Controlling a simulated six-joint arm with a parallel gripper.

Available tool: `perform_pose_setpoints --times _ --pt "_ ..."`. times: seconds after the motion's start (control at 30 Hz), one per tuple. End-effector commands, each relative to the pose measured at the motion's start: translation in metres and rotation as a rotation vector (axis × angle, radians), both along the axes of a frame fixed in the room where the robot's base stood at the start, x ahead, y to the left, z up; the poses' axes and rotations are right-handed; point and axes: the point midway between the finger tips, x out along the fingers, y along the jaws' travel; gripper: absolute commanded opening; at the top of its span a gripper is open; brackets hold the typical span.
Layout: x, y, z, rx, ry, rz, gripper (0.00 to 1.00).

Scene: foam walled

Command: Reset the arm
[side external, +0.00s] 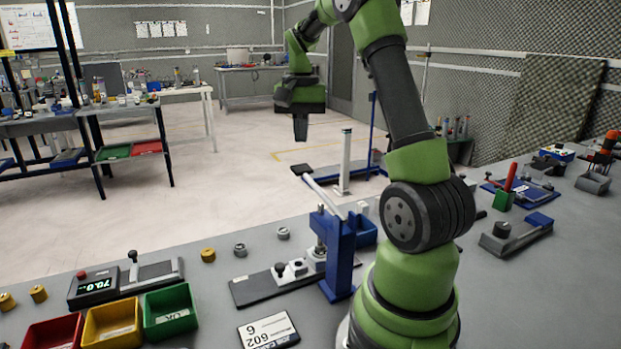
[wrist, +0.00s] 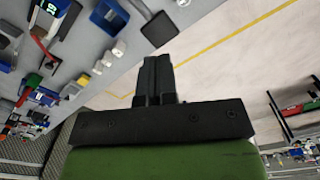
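My arm is green and black and stands on the grey workbench (side external: 400,338) in the side external view. It reaches up and back, so my gripper (side external: 300,138) hangs high, with its dark fingers pointing down. In the wrist view the two black fingers of my gripper (wrist: 157,62) lie side by side with no clear gap between them. Nothing shows held between them. My gripper touches nothing in either view.
The bench holds a blue press (side external: 338,250), red (side external: 52,335), yellow (side external: 112,322) and green (side external: 170,310) bins, a display unit (side external: 95,286) and a label card (side external: 268,331). Other benches stand at the back left. The space around my gripper looks clear.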

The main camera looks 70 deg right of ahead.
Motion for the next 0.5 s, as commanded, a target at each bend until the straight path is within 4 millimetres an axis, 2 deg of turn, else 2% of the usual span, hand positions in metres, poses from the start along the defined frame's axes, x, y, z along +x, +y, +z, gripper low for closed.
perform_pose_setpoints --times 0.2,0.5 --pt "-0.0001 0.0003 0.0119 -0.001 -0.001 0.000 0.00" --pt "-0.0002 0.0004 0.0127 0.000 -0.001 -0.001 0.00"
